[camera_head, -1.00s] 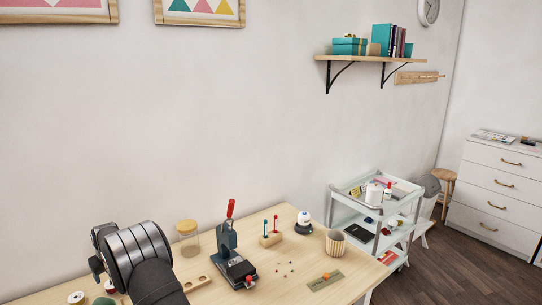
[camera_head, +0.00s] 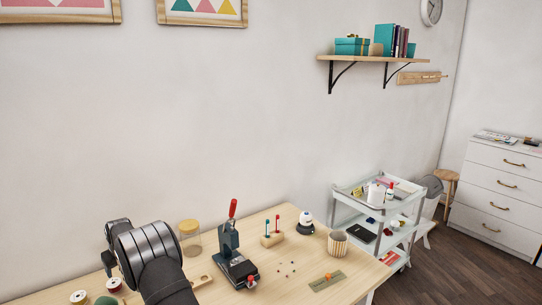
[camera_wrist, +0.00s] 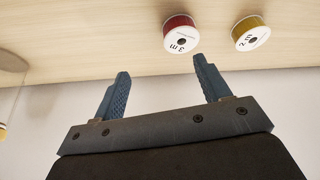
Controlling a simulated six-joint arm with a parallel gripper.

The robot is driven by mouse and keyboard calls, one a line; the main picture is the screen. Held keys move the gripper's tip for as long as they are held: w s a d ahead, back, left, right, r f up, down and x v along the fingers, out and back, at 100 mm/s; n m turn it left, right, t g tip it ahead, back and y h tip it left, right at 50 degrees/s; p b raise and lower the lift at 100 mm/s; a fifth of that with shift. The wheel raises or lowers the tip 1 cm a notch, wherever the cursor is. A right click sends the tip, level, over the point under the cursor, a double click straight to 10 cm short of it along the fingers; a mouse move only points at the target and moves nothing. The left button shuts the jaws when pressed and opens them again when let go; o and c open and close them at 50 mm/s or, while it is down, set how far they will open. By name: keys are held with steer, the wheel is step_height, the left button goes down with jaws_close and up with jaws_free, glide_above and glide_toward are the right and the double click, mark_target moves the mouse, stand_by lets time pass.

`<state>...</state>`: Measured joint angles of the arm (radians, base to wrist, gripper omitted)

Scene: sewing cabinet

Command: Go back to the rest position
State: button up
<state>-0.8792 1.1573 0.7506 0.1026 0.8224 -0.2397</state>
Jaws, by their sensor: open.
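My gripper (camera_wrist: 160,82) shows in the wrist view with its two blue ridged fingers spread apart and nothing between them. Beyond the fingertips lie the wooden table top (camera_wrist: 110,28) and, past its edge, a pale wall. In the head view my arm's dark, ribbed links cover the left part of the table (camera_head: 290,215). The gripper's fingers are hidden there.
A red spool (camera_wrist: 181,33) and a yellow spool (camera_wrist: 250,34) sit near the fingers. A hand press (camera_head: 232,258), a cork-lidded jar (camera_head: 190,240), a wooden block with tools (camera_head: 271,240) and a striped cup (camera_head: 337,243) stand on the table. A white trolley (camera_head: 343,205) stands beyond.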

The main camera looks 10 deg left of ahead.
steer(key=w+d+r, duration=0.3)
steer(key=d+r, duration=0.2)
steer(key=d, duration=0.2)
steer(key=s+a+f+n+g, duration=0.1)
steer(key=s+a+f+n, duration=0.1)
steer(key=s+a, duration=0.8)
steer(key=s+a+f+n+g, duration=0.1)
steer(key=s+a+f+n, duration=0.1)
steer(key=s+a, duration=0.9)
steer(key=s+n, duration=0.1)
steer(key=s, duration=0.1)
steer(key=shift+s+f+n+y, duration=0.3)
steer(key=shift+s+f+n, duration=0.05)
steer(key=shift+f+n, duration=0.05)
steer(key=shift+a, duration=0.1)
